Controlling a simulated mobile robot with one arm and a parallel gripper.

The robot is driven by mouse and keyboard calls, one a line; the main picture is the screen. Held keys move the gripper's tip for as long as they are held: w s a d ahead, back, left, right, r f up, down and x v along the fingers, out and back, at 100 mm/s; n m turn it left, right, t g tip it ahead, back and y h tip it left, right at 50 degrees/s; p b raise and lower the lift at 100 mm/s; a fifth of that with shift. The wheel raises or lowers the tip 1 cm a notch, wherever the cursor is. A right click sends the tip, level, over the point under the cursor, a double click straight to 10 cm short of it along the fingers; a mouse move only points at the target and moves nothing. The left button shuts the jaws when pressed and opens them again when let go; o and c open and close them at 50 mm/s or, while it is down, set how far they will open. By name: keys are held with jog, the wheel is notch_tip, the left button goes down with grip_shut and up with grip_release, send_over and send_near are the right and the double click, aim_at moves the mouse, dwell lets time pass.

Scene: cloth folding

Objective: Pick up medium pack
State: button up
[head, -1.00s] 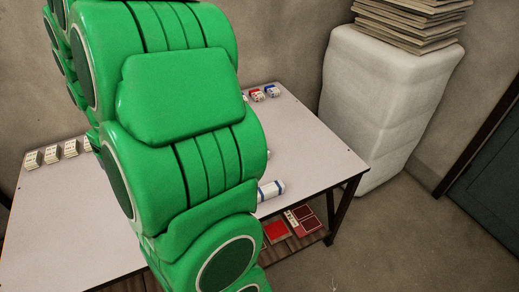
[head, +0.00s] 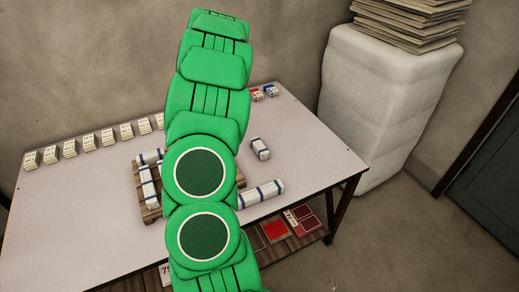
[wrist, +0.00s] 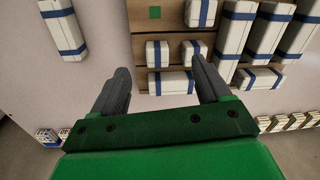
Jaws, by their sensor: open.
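White packs with blue bands come in several lengths. In the wrist view, two short packs (wrist: 157,54) (wrist: 193,51) and a longer pack (wrist: 172,83) lie on the wooden pallet (wrist: 115,12), between and just beyond my fingertips. Another pack (wrist: 201,12) lies farther off, and long packs (wrist: 266,30) lie to the right. I cannot tell for certain which is the medium pack. My gripper (wrist: 160,66) is open and empty, its fingers apart above the packs.
The grey table (head: 318,160) holds a row of small cards (head: 88,142) along its back edge and small red and blue boxes (head: 264,92) at the back right. A long pack (head: 262,193) lies near the front edge. A white wrapped block (head: 382,110) stands beside the table.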

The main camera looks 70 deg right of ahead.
jog(key=m, duration=0.2)
send_over(259, 145)
notch_tip(259, 145, down, 8)
jog(key=shift+s+a+f, duration=0.1)
jog(key=shift+a+f, duration=0.05)
jog(key=shift+f, duration=0.05)
jog(key=shift+d+f, duration=0.15)
jog(key=shift+f, duration=1.8)
jog(key=shift+d+f, duration=0.1)
jog(key=shift+f, duration=1.8)
jog(key=c, duration=1.1)
jog(key=shift+r, duration=0.1)
